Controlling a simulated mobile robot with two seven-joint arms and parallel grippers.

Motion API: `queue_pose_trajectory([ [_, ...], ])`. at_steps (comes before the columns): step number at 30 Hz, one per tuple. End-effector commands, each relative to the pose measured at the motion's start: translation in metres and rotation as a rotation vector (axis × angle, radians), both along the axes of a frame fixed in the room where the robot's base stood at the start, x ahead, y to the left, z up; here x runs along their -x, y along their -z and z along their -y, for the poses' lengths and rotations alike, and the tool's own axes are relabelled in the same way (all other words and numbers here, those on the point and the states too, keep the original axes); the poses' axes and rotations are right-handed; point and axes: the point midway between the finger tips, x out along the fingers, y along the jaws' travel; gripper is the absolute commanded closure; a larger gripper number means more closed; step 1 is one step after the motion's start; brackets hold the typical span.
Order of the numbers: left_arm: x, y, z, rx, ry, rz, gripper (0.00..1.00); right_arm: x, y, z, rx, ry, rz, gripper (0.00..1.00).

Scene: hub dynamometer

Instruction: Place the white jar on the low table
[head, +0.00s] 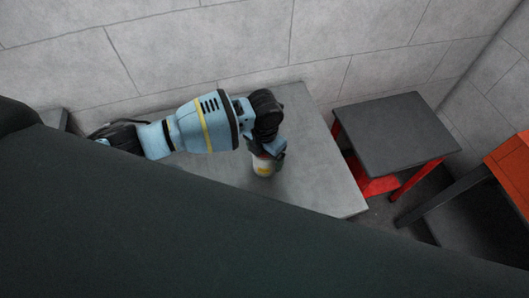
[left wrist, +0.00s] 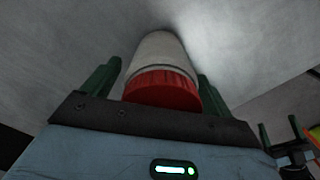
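The white jar (head: 264,167) stands on the grey table (head: 318,165) in the head view, partly hidden by my left gripper (head: 268,150). In the left wrist view the jar (left wrist: 160,55) has a red ribbed lid that faces the camera. The two green fingers of my left gripper (left wrist: 158,80) stand on either side of the jar. A gap shows between the left-hand finger and the lid; the right-hand finger is close to the lid, and contact cannot be told. What looks like my right gripper (left wrist: 279,130) shows at the lower right of the left wrist view, its fingers apart and empty.
A dark-topped table (head: 395,130) with red legs stands right of the grey table, its top bare. An orange-topped piece (head: 512,165) is at the far right. A grey block wall (head: 220,45) runs behind. The grey table's right part is clear.

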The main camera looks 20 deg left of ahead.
Motion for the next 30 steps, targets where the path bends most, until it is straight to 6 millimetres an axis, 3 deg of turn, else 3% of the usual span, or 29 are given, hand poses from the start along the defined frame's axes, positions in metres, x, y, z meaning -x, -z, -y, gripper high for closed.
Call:
queue_pose_trajectory([
  [5, 0.000, -0.001, 0.000, 0.000, 0.000, 0.000, 0.14, -0.001, -0.001, -0.001, -0.003, 0.003, 0.001, 0.19],
  [10, -0.001, -0.014, 0.000, -0.001, 0.000, 0.004, 0.14, -0.004, -0.005, -0.001, -0.004, 0.004, 0.010, 0.19],
  [24, -0.001, -0.102, 0.000, 0.001, 0.001, 0.004, 0.14, -0.011, -0.013, 0.001, 0.001, 0.000, 0.032, 0.19],
  [30, 0.000, -0.120, 0.000, 0.000, 0.001, 0.001, 0.14, -0.011, -0.014, 0.003, 0.008, -0.006, 0.033, 0.19],
])
